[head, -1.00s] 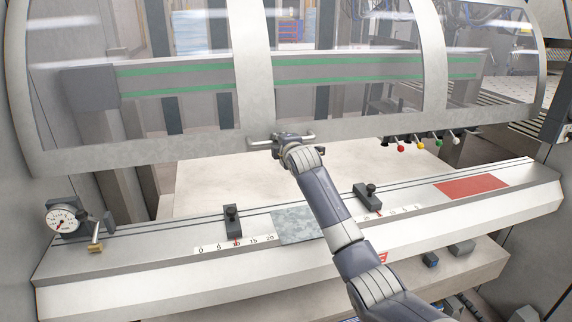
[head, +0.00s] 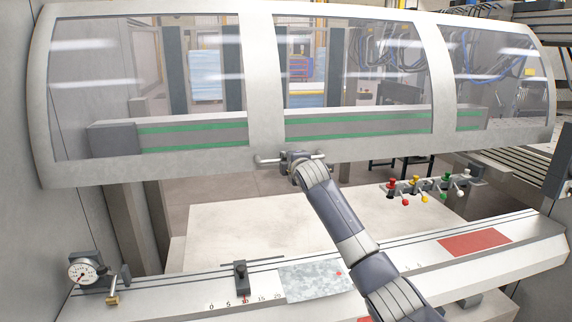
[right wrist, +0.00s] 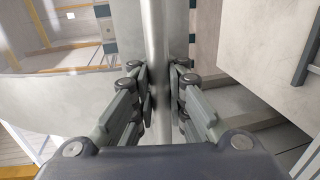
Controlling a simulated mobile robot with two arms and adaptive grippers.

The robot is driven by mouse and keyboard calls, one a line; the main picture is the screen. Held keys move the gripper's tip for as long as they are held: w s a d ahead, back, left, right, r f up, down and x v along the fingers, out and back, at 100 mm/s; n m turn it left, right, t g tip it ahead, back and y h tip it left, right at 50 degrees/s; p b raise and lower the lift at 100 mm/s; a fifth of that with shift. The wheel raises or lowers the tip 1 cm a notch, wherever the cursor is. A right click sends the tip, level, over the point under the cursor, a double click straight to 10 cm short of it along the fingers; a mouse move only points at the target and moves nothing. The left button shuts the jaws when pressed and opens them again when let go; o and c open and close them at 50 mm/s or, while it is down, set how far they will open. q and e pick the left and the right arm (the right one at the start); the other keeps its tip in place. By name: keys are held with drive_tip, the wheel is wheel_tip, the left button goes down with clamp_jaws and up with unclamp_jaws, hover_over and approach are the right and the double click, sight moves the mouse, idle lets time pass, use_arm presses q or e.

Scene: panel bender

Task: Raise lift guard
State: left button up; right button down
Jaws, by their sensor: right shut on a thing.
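The lift guard (head: 262,95) is a wide curved frame with clear panes, spanning the upper half of the head view. Its bar handle (head: 268,160) sits on the lower rail in the middle. My right gripper (head: 296,158) is shut around this handle. In the right wrist view, the handle bar (right wrist: 158,50) runs between the two fingers of my right gripper (right wrist: 160,82), which press on it from both sides. The guard's lower edge stands above the machine bed, with an open gap beneath it. My left gripper is not in view.
Below the guard lies a pale flat table (head: 300,222) and a front ledge with a dial gauge (head: 86,270), a black stop (head: 240,276), a sheet metal piece (head: 315,279) and a red pad (head: 474,243). Several coloured levers (head: 421,188) stand at the right under the guard.

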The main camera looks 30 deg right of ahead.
drive_tip(key=shift+a+f, duration=0.1)
drive_tip(key=shift+a, duration=0.15)
drive_tip(key=c, duration=1.8)
unclamp_jaws()
drive_tip(key=shift+c, duration=0.2)
drive_tip(key=shift+o, duration=1.4)
drive_tip(key=shift+s+a, duration=0.1)
drive_tip(key=shift+s+a+r, duration=0.1)
drive_tip(key=shift+s+r, duration=0.1)
drive_tip(key=shift+r, duration=0.05)
drive_tip(key=shift+d+f, duration=0.15)
drive_tip(key=shift+d, duration=0.1)
drive_tip(key=v, duration=1.2)
drive_tip(key=shift+a, duration=0.15)
